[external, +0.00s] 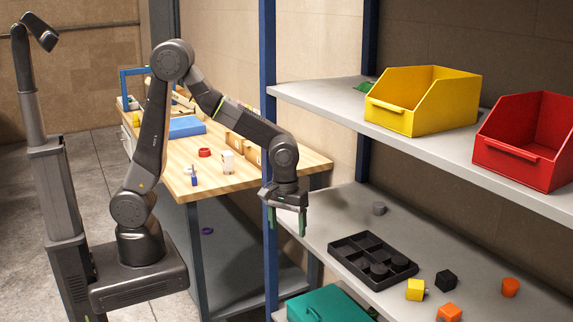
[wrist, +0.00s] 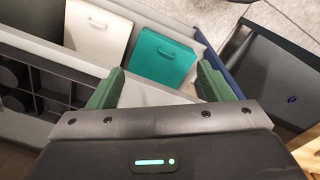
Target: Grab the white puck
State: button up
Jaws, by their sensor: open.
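I cannot make out a white puck in either view. My gripper (external: 287,222) points down at the left end of the lower shelf, open and empty, with its green fingers spread. In the wrist view my gripper (wrist: 161,80) has nothing between its fingers, with the shelf edge and bins beyond them. The black divided tray (external: 372,262) lies on the lower shelf, right of my gripper, with dark round pieces in its front compartments. A small white cylinder (external: 228,162) stands on the wooden workbench.
A blue shelf post (external: 268,130) stands close to my arm. A teal bin (external: 318,304) and a white bin (wrist: 97,32) sit below. The upper shelf holds yellow and red bins.

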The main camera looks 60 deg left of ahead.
jog(key=s+a+n+b, duration=0.1)
jog(key=s+a+n, duration=0.5)
jog(key=a, duration=0.1)
jog(key=w+a+r+n+t+h+b, duration=0.25)
jog(key=a+r+n+t, duration=0.2)
jog(key=a+n, duration=0.45)
jog(key=w+a+r+n+t+h+b, duration=0.25)
jog(key=a+r+n+b, duration=0.35)
jog(key=n, duration=0.5)
jog(key=m+g+y+p, duration=0.3)
jog(key=m+y+p, duration=0.3)
jog(key=m, duration=2.1)
send_over(189, 170)
jog(key=s+b, duration=0.1)
jog(key=s, duration=0.2)
jog(key=shift+y, duration=0.5)
notch_tip(189, 170, down, 12)
jog(key=shift+w+d+f, duration=0.1)
jog(key=shift+f, duration=0.15)
jog(key=shift+d+p+x, duration=0.2)
jog(key=shift+p+x, duration=0.15)
jog(key=shift+x, duration=2.35)
